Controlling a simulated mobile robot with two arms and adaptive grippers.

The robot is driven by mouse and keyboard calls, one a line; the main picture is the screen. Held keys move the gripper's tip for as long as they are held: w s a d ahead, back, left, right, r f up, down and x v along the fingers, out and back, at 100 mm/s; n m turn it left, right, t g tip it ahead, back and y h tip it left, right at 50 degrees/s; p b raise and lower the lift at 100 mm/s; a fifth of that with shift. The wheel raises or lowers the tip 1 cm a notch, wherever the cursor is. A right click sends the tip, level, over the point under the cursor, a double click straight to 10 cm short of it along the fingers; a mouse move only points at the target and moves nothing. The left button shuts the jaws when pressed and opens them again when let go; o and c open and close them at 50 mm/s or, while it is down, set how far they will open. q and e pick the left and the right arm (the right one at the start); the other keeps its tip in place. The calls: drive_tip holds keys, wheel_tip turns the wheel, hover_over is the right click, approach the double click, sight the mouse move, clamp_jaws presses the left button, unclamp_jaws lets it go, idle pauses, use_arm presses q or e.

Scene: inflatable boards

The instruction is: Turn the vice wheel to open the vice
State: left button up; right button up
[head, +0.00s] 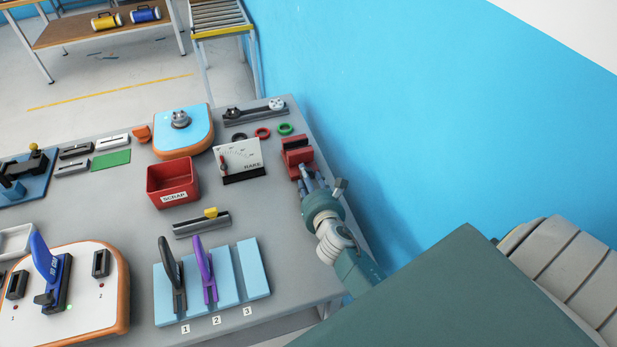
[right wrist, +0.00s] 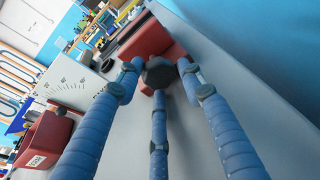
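The red vice (head: 297,150) stands at the right edge of the grey table, near the blue wall. My right gripper (head: 310,180) is at its near side, and its fingers hide the wheel in the head view. In the right wrist view the vice's red body (right wrist: 150,38) is straight ahead, with the dark wheel (right wrist: 159,73) in front of it. My right gripper's three blue fingers (right wrist: 158,76) are spread around the wheel, one on each side and one below. Whether they press on it cannot be told. My left gripper is in neither view.
A white gauge panel (head: 238,155) stands just left of the vice, with red and green rings (head: 285,129) behind it. A red scrap bin (head: 172,183) is further left. Blue boards with black and purple levers (head: 206,270) lie in front. The blue wall is close on the right.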

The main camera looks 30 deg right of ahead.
drive_tip(key=shift+s, duration=0.1)
drive_tip(key=v, duration=1.2)
drive_tip(key=shift+f, duration=0.1)
